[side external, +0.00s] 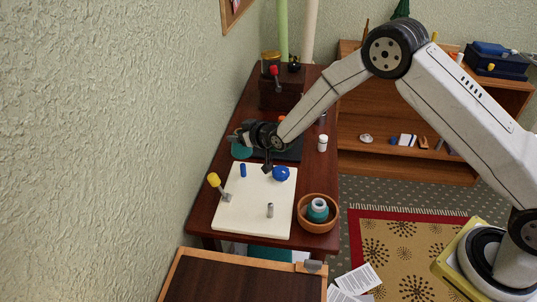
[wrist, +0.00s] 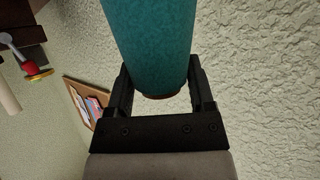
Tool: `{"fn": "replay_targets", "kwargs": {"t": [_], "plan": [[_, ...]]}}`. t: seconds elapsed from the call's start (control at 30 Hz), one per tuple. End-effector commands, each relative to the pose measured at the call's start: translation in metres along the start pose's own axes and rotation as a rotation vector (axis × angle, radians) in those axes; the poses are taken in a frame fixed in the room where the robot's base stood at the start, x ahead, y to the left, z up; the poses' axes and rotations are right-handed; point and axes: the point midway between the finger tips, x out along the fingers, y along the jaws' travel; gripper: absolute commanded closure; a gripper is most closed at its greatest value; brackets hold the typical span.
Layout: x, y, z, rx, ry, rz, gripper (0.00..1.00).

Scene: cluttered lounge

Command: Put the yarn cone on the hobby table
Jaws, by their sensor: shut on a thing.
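My gripper (side external: 238,138) is at the left side of the dark red-brown table (side external: 230,160), near the wall, with the wrist roughly level. It is shut on the teal yarn cone (side external: 241,152). In the wrist view the yarn cone (wrist: 150,45) is between both fingers of my gripper (wrist: 160,85), with a brownish end rim showing near the palm. In the side view the cone is partly hidden by my gripper, beyond the white board. I cannot tell whether its base touches the table.
The wall (side external: 120,150) is close.

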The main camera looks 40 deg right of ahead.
Motion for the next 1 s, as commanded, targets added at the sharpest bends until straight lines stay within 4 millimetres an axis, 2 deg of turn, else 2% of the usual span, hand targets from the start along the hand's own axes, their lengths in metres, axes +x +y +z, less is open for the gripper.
{"fn": "replay_targets", "kwargs": {"t": [0.17, 0.37, 0.57, 0.7, 0.83, 1.0], "plan": [[-0.005, 0.013, 0.005, 0.003, -0.001, 0.006, 0.96], [-0.021, 0.05, 0.023, 0.007, -0.002, 0.014, 0.96], [-0.054, 0.097, 0.053, 0.009, -0.003, 0.017, 0.96], [-0.085, 0.125, 0.076, 0.009, -0.003, 0.014, 0.96], [-0.113, 0.142, 0.094, 0.007, -0.002, 0.01, 0.96], [-0.141, 0.153, 0.11, 0.003, 0.0, 0.004, 0.96]]}}
